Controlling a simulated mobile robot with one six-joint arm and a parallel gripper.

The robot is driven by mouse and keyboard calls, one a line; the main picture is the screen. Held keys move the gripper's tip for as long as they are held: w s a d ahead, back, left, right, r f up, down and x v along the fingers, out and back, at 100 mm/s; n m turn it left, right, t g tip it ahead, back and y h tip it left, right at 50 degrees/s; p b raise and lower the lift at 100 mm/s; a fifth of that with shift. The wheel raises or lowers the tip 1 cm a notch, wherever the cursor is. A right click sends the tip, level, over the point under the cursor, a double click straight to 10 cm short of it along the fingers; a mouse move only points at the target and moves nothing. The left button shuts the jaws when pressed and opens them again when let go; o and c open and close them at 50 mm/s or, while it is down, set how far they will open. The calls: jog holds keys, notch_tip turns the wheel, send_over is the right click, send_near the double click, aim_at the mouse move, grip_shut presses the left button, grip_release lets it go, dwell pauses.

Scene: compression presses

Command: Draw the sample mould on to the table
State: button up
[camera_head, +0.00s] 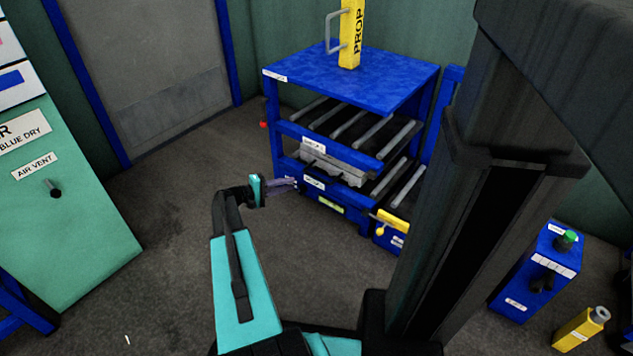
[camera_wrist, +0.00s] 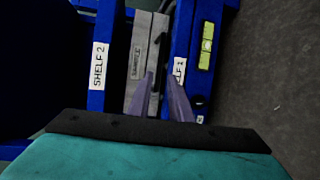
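The sample mould (camera_head: 335,166) is a grey metal block lying inside the blue shelf rack (camera_head: 425,82), between two shelf beams. In the wrist view the mould (camera_wrist: 137,62) carries a label reading "SAMPLE", and a black handle-like part (camera_wrist: 161,40) runs along its front. My gripper (camera_head: 296,183) is at the rack's front, by the mould's lower front edge. In the wrist view its two purple fingers (camera_wrist: 160,76) are apart, pointing at the black part. I cannot tell whether they straddle or touch it. No separate table can be made out for certain.
The rack has bare grey rollers (camera_head: 398,134) and a yellow "PROP" piece (camera_head: 351,35) on top. A small yellow lever (camera_head: 391,220) stands at its lower right. A green cabinet (camera_head: 70,220) stands left. Floor (camera_head: 170,235) between cabinet and rack is clear.

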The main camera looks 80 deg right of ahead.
aim_at(317, 178)
jog(key=shift+b+x, duration=2.45)
jog(key=shift+x, duration=4.45)
